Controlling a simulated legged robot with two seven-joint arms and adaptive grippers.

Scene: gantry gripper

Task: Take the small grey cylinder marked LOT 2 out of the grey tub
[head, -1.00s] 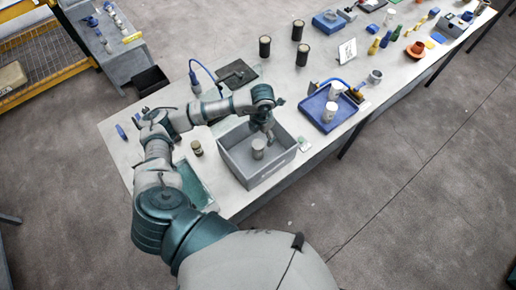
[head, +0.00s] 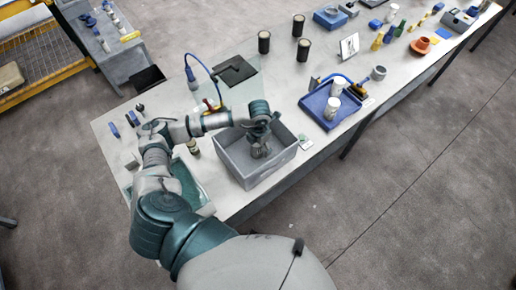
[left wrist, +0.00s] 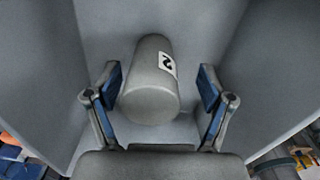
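The small grey cylinder (left wrist: 152,80) stands inside the grey tub (left wrist: 215,30) in the left wrist view. A white label with a black 2 shows on its side. My left gripper (left wrist: 161,90) is open, with one blue-padded finger on each side of the cylinder and a visible gap at the right finger. In the head view my left gripper (head: 260,150) reaches down into the grey tub (head: 258,178) and largely hides the cylinder. My right gripper is in neither view.
A blue tray (head: 318,110) with white cups stands right of the tub on the table. Several black cylinders (head: 264,41) stand farther back. A dark flat plate (head: 235,69) lies behind the tub.

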